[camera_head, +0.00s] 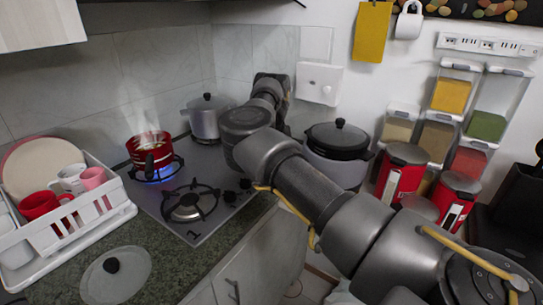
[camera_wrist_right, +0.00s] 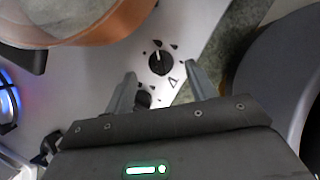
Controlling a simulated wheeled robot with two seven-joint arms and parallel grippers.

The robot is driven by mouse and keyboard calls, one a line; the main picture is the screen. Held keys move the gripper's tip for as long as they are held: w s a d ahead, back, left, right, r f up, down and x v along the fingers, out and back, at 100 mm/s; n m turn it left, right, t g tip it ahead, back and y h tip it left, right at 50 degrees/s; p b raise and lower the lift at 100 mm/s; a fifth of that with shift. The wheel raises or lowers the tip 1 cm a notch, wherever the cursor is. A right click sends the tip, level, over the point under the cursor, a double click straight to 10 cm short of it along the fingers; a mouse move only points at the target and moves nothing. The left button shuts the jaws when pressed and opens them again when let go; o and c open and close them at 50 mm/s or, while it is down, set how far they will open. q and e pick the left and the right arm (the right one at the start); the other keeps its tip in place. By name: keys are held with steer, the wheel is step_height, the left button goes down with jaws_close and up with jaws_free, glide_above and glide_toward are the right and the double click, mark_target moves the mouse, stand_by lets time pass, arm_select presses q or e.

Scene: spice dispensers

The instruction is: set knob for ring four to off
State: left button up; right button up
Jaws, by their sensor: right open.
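The stove (camera_head: 160,205) has black knobs (camera_head: 230,197) along its right side. In the right wrist view, a black round knob (camera_wrist_right: 161,64) with a pale pointer line sits just ahead of and between my right fingertips, with small dark marks around it. A second knob (camera_wrist_right: 143,99) lies closer, beside the left finger. My right gripper (camera_wrist_right: 161,74) is open and empty, with its fingers either side of the farther knob; contact cannot be told. In the head view my right arm hides this gripper. My left gripper is not in view.
A steaming red pot (camera_head: 150,150) stands over a blue flame (camera_head: 158,174). A silver lidded pot (camera_head: 207,118) is at the back. The front burner (camera_head: 188,206) is bare. A black-lidded cooker (camera_head: 338,145) stands right of the stove, and a dish rack (camera_head: 60,235) left.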

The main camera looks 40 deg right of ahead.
steer(key=shift+x, duration=1.75)
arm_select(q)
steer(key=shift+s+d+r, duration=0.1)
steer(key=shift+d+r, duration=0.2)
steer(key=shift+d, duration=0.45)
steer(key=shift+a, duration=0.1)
arm_select(e)
steer(key=shift+c, duration=0.7)
steer(key=c, duration=0.8)
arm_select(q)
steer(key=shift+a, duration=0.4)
arm_select(e)
steer(key=shift+c, duration=0.2)
